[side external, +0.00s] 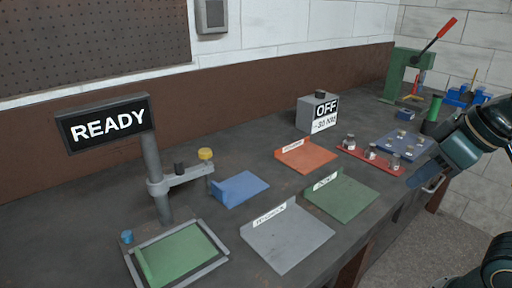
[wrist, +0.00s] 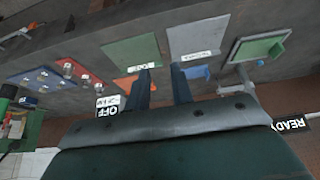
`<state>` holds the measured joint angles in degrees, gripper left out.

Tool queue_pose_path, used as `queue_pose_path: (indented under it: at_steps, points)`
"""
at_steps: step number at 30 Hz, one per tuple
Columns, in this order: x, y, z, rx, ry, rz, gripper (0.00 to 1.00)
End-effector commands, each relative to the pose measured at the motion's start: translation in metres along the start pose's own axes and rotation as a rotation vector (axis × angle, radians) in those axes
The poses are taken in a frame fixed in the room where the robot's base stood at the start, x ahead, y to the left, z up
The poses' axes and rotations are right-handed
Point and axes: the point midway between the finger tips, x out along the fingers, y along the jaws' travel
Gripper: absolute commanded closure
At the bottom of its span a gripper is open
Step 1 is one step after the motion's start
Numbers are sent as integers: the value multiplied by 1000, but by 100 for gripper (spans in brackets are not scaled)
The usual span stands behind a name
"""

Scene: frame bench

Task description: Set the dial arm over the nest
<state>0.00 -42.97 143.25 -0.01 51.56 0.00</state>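My gripper (side external: 426,181) is at the far right, well away from the dial arm. In the wrist view its two fingers (wrist: 160,72) stand apart with nothing between them.
A READY sign (side external: 104,124) tops the post. Blue (side external: 240,189), grey (side external: 287,238), green (side external: 341,198) and orange (side external: 306,157) trays cover the middle. An OFF box (side external: 312,116), a red strip with small parts (side external: 370,156) and a green press (side external: 401,75) stand beyond.

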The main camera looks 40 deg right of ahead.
Motion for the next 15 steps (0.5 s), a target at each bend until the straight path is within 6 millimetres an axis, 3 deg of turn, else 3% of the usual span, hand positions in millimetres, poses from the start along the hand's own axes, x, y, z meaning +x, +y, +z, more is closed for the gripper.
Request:
queue_pose_path:
  at_steps: [1, 3, 8, 15]
  points:
    - [0, 0, 0, 0, 0, 0, 87]
    - [0, 0, -2, 0, 1, 0, 100]
    - [-1, -1, -12, 2, 2, 1, 100]
    - [-1, -4, -48, 9, 12, 3, 100]
